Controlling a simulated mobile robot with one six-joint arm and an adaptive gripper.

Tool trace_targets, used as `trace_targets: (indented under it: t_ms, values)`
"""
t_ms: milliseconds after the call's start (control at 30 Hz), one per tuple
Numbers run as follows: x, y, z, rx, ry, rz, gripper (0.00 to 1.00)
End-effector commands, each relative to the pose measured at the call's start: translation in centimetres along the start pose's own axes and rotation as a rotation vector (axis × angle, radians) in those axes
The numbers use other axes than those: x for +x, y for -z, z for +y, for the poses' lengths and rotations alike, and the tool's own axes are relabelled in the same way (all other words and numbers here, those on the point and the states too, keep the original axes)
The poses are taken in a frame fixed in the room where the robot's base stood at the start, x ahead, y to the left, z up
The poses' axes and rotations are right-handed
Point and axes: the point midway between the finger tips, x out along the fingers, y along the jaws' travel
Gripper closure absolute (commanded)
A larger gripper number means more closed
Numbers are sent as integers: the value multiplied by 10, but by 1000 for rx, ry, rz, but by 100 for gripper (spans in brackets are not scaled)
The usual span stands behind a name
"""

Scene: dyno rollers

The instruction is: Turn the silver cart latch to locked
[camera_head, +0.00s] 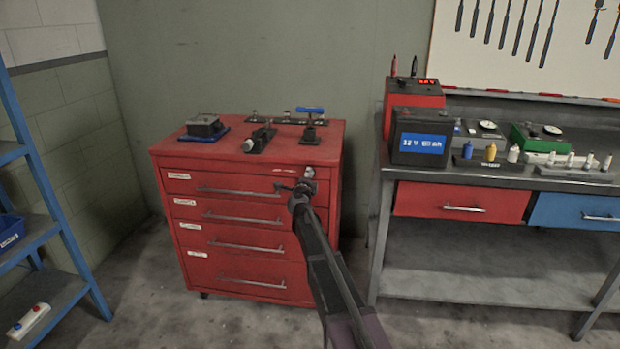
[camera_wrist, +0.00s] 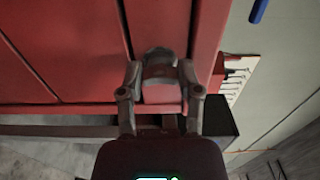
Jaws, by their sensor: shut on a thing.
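The silver latch (camera_head: 309,173) is on the upper right front of the red tool cart (camera_head: 240,240), beside the top drawer. My gripper (camera_head: 297,187) is at the latch, reaching up from below and in front. In the wrist view the rounded grey latch (camera_wrist: 159,63) lies between the two fingers of my gripper (camera_wrist: 160,78), which is shut on it. The fingers and arm partly cover the latch in the head view, and I cannot tell its exact turn angle.
A workbench (camera_head: 465,180) with a battery (camera_head: 421,138) stands right, a blue shelf (camera_head: 45,160) left. Floor between is clear.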

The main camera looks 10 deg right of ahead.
Motion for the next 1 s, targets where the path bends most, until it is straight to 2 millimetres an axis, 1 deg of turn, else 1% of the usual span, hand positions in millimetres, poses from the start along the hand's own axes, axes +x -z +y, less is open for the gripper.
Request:
trace_targets:
  t_ms: [367, 400, 500, 867, 1000]
  values:
    - [-1, 2, 0, -5, 0, 5, 100]
    - [-1, 2, 0, -5, 0, 5, 46]
    - [-1, 2, 0, -5, 0, 4, 20]
    - [0, 1, 0, -5, 0, 1, 20]
    - [-3, 1, 0, -5, 0, 1, 20]
